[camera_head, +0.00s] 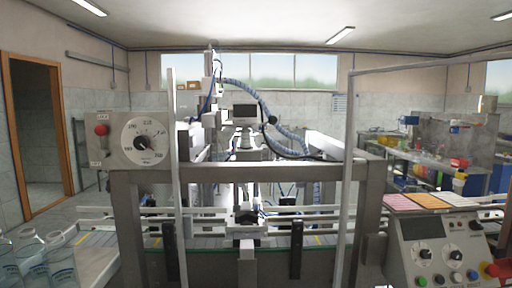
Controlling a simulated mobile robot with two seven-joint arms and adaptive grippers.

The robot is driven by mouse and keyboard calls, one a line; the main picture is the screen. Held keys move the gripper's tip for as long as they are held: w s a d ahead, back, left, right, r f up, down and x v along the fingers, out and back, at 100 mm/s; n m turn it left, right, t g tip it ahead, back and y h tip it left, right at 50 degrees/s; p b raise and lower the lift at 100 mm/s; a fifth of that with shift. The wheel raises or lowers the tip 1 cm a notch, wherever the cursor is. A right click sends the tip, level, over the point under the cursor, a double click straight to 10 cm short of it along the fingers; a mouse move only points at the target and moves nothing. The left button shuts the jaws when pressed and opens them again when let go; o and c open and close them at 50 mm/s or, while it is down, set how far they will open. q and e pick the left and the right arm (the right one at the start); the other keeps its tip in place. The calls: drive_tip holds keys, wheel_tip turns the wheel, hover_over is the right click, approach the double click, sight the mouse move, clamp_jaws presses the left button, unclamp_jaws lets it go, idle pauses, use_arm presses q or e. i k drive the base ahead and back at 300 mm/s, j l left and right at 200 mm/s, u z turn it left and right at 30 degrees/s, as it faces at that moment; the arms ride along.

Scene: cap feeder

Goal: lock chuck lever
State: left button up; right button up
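A grey metal box (131,139) is fixed at the left end of the machine frame. A red ball-shaped knob (102,130) sits near the top of the box's left part, between a small label above, which seems to read LOCK, and another small label below that I cannot read. It looks like the end of the chuck lever; its shaft is too small to make out. A round white dial (143,143) with a black pointer knob is on the same box. Neither of my grippers shows in this view.
The machine's grey crossbar (250,172) and upright posts stand in front. Several clear containers (40,262) stand at the lower left. A control panel (440,245) with knobs and buttons is at the lower right. A doorway (40,125) is at the far left.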

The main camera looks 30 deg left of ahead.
sight(273, 120)
drive_tip(key=i+l, duration=0.3)
drive_tip(key=i, duration=0.15)
drive_tip(key=u, duration=2.2)
drive_tip(key=z, duration=0.1)
